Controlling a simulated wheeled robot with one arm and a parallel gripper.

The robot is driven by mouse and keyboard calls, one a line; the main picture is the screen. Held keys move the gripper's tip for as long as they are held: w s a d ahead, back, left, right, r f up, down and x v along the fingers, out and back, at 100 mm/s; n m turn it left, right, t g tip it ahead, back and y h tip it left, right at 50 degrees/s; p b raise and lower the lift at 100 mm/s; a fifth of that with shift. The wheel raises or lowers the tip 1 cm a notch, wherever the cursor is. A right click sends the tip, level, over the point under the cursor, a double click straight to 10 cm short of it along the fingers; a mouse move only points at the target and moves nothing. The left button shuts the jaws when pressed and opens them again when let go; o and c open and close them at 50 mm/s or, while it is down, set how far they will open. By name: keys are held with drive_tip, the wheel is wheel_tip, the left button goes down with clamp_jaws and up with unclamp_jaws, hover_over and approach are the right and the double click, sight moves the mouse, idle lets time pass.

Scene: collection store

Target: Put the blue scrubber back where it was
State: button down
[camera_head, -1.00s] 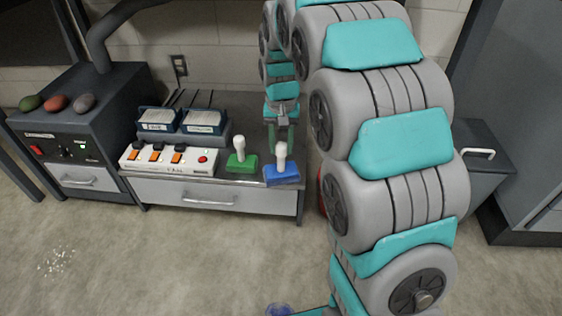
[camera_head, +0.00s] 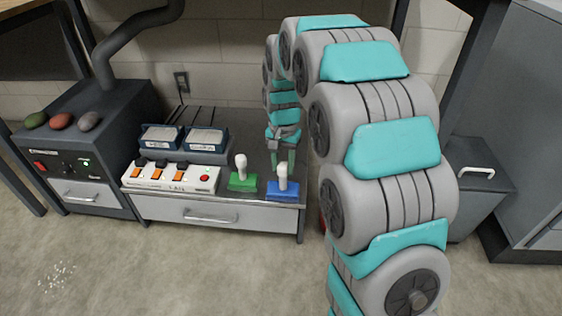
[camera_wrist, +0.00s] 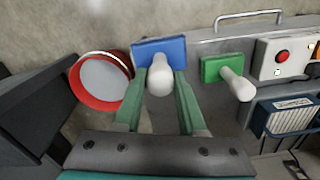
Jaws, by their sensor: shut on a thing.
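The blue scrubber (camera_head: 284,190) has a blue block base and a white knob handle. It is upright at the front right corner of the low bench (camera_head: 245,212); I cannot tell whether its base touches the top. My gripper (camera_head: 283,168) is shut on its white handle from above and behind. In the wrist view the green fingers of my gripper (camera_wrist: 160,78) stand either side of the handle of the blue scrubber (camera_wrist: 172,47). A green scrubber (camera_head: 243,183) of the same shape stands just to its left, apart from it.
A white switch box (camera_head: 170,180) and two blue-framed trays (camera_head: 206,140) fill the bench's left part. A red-rimmed bucket (camera_wrist: 75,84) stands beside the bench near the blue scrubber. A dark cabinet (camera_head: 95,185) stands left. White specks (camera_head: 56,276) lie on the open floor.

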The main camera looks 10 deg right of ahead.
drive_tip(key=w+f+b, duration=0.1)
drive_tip(key=w+f, duration=0.3)
drive_tip(key=w, duration=0.2)
drive_tip(key=shift+w+d, duration=0.35)
drive_tip(key=shift+d, duration=0.1)
drive_tip(key=shift+f, duration=0.1)
drive_tip(key=shift+c, duration=2.4)
unclamp_jaws()
drive_tip(key=shift+f, duration=0.1)
